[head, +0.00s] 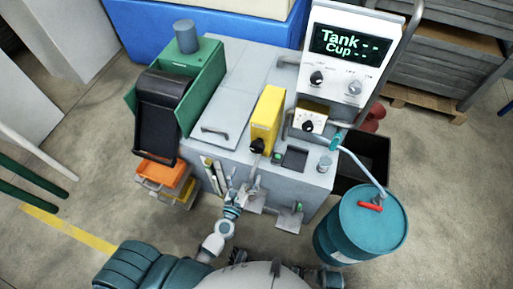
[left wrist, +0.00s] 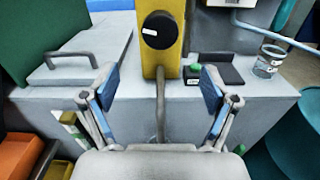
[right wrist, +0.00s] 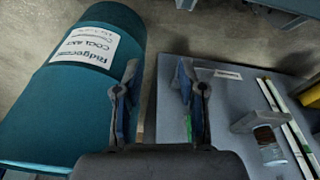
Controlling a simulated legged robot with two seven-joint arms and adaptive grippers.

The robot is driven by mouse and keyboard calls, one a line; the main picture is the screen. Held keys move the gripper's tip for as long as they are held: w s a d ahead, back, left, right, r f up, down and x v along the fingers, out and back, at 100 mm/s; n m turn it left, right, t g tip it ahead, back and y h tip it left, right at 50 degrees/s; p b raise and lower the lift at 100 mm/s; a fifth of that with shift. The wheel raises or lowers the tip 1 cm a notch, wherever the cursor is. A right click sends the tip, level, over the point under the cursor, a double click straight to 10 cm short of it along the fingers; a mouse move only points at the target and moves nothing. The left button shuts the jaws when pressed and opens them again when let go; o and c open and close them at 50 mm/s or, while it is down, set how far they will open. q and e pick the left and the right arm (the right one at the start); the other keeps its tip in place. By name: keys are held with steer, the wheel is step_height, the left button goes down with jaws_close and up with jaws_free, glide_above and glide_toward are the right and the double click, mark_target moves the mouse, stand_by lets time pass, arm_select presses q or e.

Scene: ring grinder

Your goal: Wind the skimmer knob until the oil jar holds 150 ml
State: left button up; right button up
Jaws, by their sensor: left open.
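The skimmer is a yellow box (head: 268,112) on the grey machine, with a black knob (head: 257,146) low on its front. In the left wrist view the knob (left wrist: 158,30) shows a white mark and lies beyond the fingertips, apart from them. A bent pipe (left wrist: 160,110) hangs below the yellow box. My left gripper (left wrist: 157,85) is open and empty, facing the machine's front. My right gripper (right wrist: 158,85) is open and empty near the teal drum. A small clear jar (right wrist: 269,147) stands by a bracket in the right wrist view; its fill level cannot be read.
The teal drum (head: 345,230) stands at the right. A display (head: 345,45) reads "Tank --" and "Cup --". A small cup (head: 324,164) sits on the machine's top right corner.

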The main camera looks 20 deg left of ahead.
mark_target(256, 151)
arm_select(q)
steer(key=w+p, duration=0.1)
steer(key=w, duration=1)
steer(key=shift+w+d, duration=0.1)
steer(key=shift+d, duration=0.1)
steer(key=shift+w, duration=0.75)
arm_select(e)
steer(key=shift+s+d+f, duration=0.1)
steer(key=shift+s+f, duration=0.2)
steer(key=shift+f, duration=0.35)
steer(key=shift+s+a+f, duration=0.1)
steer(key=shift+s+f, duration=0.15)
steer(key=shift+f, duration=0.45)
steer(key=shift+s+d+f, duration=0.1)
steer(key=shift+s+f, duration=0.2)
steer(key=shift+f, duration=0.35)
arm_select(q)
steer(key=c, duration=1.2)
